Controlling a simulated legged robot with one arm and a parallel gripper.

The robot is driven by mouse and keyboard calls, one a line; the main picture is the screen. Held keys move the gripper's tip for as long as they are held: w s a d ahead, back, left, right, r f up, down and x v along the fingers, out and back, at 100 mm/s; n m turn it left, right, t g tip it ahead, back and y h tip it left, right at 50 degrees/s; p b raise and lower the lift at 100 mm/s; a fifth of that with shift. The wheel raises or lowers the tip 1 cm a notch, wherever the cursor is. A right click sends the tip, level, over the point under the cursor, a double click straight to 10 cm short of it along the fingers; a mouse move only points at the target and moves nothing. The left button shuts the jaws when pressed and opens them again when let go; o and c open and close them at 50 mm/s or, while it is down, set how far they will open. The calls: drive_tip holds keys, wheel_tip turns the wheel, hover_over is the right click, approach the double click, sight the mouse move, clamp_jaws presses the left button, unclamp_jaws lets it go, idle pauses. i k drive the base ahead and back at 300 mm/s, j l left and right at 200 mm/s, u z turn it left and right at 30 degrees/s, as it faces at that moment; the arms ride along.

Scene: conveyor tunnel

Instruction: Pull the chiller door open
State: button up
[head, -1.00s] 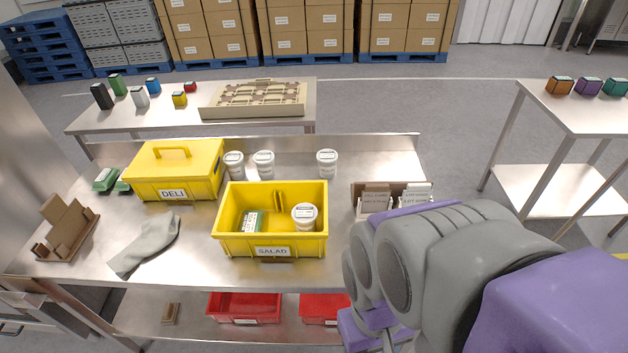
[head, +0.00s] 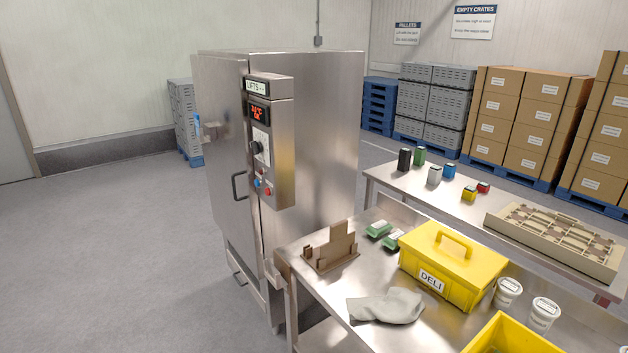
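The chiller is a tall steel cabinet (head: 310,130) left of the worktable in the head view. Its door (head: 228,160) is on the front face, turned to the left, and looks shut. A dark vertical bar handle (head: 239,186) sits on the door near its right edge, beside the control panel. The control panel (head: 270,145) has a red lit display, a dark knob and coloured buttons. My gripper is not in view.
The steel worktable (head: 335,290) stands close to the chiller's right side. It holds a yellow DELI box (head: 452,268), a grey cloth (head: 386,306), a brown stand (head: 331,248) and white tubs. The floor (head: 120,240) in front of the chiller door is clear.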

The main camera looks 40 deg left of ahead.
sight(222, 97)
drive_tip(key=u, duration=2)
drive_tip(key=i+u, duration=0.1)
drive_tip(key=i, duration=0.45)
drive_tip(key=i+u, duration=0.1)
drive_tip(key=i, duration=0.45)
drive_tip(key=i+l+u, duration=0.1)
drive_tip(key=i, duration=0.45)
drive_tip(key=i+l+u, duration=0.15)
drive_tip(key=i, duration=0.4)
drive_tip(key=l, duration=0.05)
